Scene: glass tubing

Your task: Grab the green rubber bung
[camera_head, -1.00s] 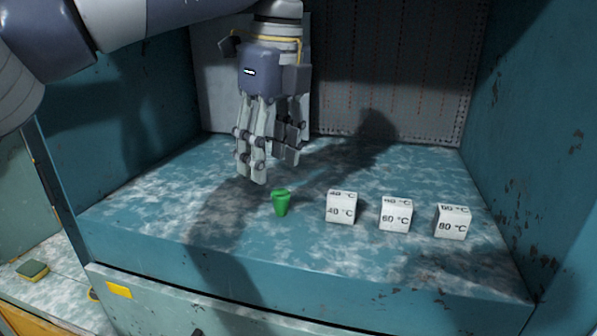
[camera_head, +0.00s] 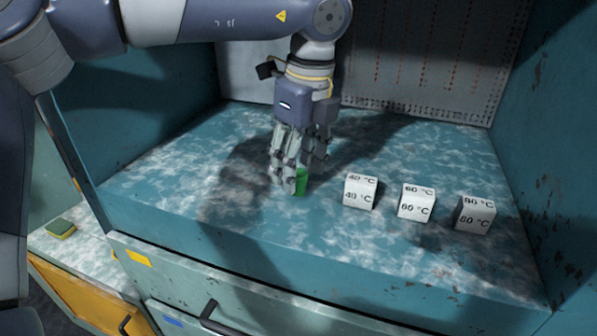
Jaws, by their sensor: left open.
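The green rubber bung (camera_head: 302,181) stands on the blue-and-white mottled worktop (camera_head: 240,215), left of the white cubes. My left gripper (camera_head: 300,182) points down at it with its fingers low, near the worktop. The fingers are open, and the front fingers hide the left part of the bung. I cannot tell whether a finger touches it. My right gripper is not in view.
White cubes marked 40 °C (camera_head: 360,191), 60 °C (camera_head: 416,202) and 80 °C (camera_head: 474,214) stand in a row to the right. Teal side walls and a perforated back panel (camera_head: 430,60) enclose the worktop.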

